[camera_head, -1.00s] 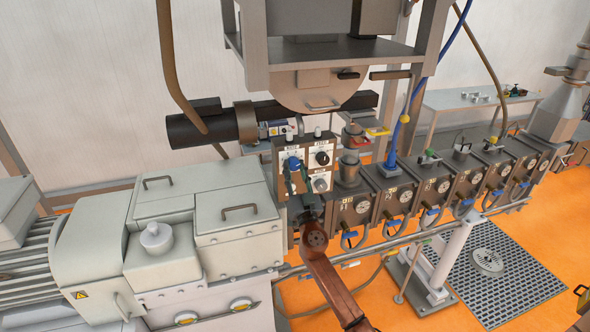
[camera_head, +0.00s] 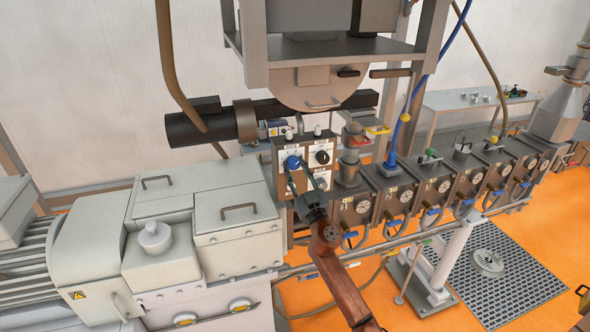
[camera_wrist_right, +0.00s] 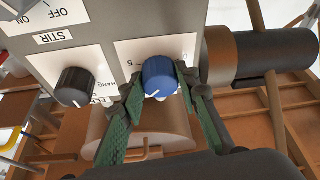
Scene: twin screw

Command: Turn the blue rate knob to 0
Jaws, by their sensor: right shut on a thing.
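My right gripper (camera_wrist_right: 157,82) is shut on the blue knob, one green-padded finger on each side. In the head view the right gripper (camera_head: 299,178) reaches up to the knob from below. Most of the scale is hidden or unreadable. My left gripper is not in view.
A black knob (camera_head: 322,157) sits right of the blue one; it also shows in the wrist view (camera_wrist_right: 74,87) under a STIR label. Small switches (camera_head: 317,131) stand above. A grey feeder cup (camera_head: 349,165) stands close to the panel's right side.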

